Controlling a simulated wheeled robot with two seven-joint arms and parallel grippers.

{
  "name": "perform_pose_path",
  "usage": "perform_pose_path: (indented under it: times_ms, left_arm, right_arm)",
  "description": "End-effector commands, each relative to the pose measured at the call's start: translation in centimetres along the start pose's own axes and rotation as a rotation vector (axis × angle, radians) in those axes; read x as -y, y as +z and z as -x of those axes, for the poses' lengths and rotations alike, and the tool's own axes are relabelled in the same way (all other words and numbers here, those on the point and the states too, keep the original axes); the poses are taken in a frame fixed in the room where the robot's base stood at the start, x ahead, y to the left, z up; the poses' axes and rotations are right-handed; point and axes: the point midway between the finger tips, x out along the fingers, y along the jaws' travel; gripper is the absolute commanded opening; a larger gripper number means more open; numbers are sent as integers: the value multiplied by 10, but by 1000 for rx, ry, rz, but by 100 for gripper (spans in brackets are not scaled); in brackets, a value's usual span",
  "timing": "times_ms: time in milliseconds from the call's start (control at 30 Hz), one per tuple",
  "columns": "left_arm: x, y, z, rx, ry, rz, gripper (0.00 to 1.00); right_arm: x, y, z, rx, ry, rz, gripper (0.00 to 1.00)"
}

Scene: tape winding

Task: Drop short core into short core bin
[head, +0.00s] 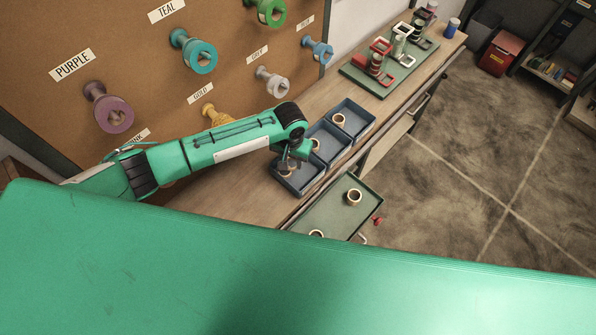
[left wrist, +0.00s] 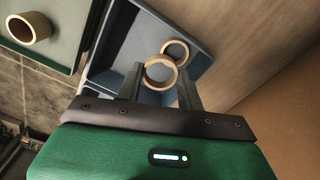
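My left gripper (head: 292,163) is over the nearest of three blue bins (head: 311,187). In the left wrist view its two fingers (left wrist: 160,84) close on both sides of a tan ring, the short core (left wrist: 147,82). The core is held above the bin (left wrist: 107,82), whose walls surround it in that view. Another tan core (left wrist: 184,46) lies inside the same bin, beyond the held one. No label on the bins is readable, so I cannot tell from marking which is the short core bin. My right gripper is not in view.
The middle bin (head: 345,151) and far bin (head: 366,114) each hold a core. A pegboard (head: 140,60) with coloured spools stands behind. A green rack board (head: 385,85) is farther along the bench.

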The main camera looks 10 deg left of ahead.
Motion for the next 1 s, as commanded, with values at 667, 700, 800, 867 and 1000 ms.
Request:
perform_pose_path:
  times_ms: [667, 700, 800, 867, 1000]
  left_arm:
    - [0, -1, 26, -4, 2, -2, 63]
    - [0, -1, 35, -5, 2, -2, 63]
    - [0, -1, 58, -5, 2, -2, 63]
    - [0, -2, 73, -5, 2, -2, 63]
    - [0, -1, 103, -4, 1, -1, 63]
  right_arm:
    - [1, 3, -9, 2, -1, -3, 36]
    - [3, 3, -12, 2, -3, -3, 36]
    - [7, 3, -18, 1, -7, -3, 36]
    - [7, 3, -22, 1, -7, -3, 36]
    - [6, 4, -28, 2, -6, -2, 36]
